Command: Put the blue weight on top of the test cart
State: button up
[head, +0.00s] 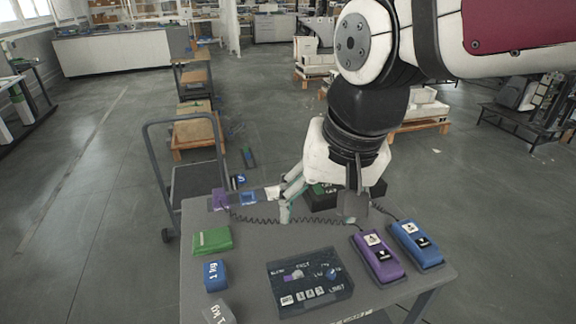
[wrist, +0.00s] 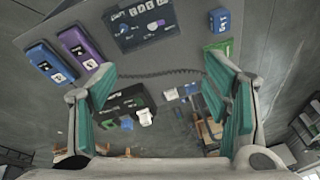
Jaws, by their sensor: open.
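A small blue block with white lettering (head: 215,275), which looks like the blue weight, lies on the left side of a grey worktop (head: 256,256). It also shows at the top right of the wrist view (wrist: 221,20). Behind the worktop at left stands a dark wheeled cart with a tall handle (head: 193,180). I cannot tell which of these two is the test cart. My gripper (head: 318,200) is open and empty, pointing down over the back of the worktop, well apart from the blue block. Its teal-padded fingers are spread in the wrist view (wrist: 160,85).
A green block (head: 211,241) and a grey weight (head: 220,312) flank the blue block. A control panel (head: 310,282), purple handset (head: 377,257) and blue handset (head: 416,244) occupy the front and right. A coiled cable crosses behind. Another small blue item (head: 238,181) is near the wheeled cart.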

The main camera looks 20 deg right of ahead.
jog(key=s+d+n+t, duration=0.1)
jog(key=s+d+n, duration=0.2)
jog(key=s, duration=0.3)
jog(key=shift+s+n+h, duration=0.15)
jog(key=shift+n+h, duration=0.15)
jog(key=shift+n, duration=0.3)
jog(key=shift+r, duration=0.1)
dwell(0.4)
